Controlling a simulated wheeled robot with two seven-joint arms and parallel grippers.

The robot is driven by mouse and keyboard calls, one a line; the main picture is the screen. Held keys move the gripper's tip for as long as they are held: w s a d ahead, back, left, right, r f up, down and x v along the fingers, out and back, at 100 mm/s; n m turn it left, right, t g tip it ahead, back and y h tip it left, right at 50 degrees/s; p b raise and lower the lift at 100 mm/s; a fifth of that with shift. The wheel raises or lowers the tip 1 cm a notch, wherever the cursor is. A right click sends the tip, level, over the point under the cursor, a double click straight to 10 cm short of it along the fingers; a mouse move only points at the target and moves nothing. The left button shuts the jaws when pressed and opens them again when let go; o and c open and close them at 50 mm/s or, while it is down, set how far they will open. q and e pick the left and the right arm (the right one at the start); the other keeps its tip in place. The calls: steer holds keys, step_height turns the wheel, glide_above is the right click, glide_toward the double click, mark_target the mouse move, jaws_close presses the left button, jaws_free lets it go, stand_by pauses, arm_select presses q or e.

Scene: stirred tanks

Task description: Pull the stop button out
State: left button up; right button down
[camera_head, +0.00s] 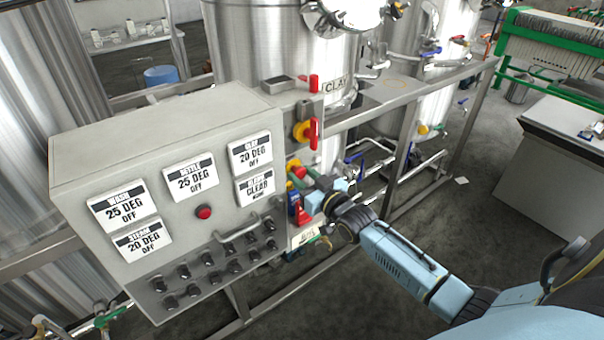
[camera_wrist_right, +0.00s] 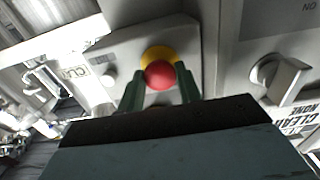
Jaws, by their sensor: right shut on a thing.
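The stop button (camera_wrist_right: 160,74) is a round red knob on a yellow ring, seen ahead in the right wrist view. In the head view its red and yellow (camera_head: 296,169) show at the right side of the control cabinet, partly covered by my gripper. My right gripper (camera_wrist_right: 160,88) has its two green fingers on either side of the red knob and is shut on it. In the head view the right gripper (camera_head: 304,174) reaches in from the lower right. My left gripper is not in view.
The grey control cabinet (camera_head: 150,135) has several display plates, a small red button (camera_head: 204,212) and rows of black knobs. A red-handled yellow switch (camera_head: 305,131) sits just above my gripper. Steel tanks (camera_head: 265,50) and a pipe frame (camera_head: 400,150) stand behind.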

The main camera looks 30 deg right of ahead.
steer(key=shift+s, duration=0.2)
steer(key=shift+f, duration=0.1)
steer(key=c, duration=0.9)
jaws_free()
steer(key=shift+c, duration=0.2)
steer(key=shift+s, duration=0.1)
steer(key=s+d, duration=0.1)
steer(key=s, duration=1.2)
steer(key=shift+s, duration=0.15)
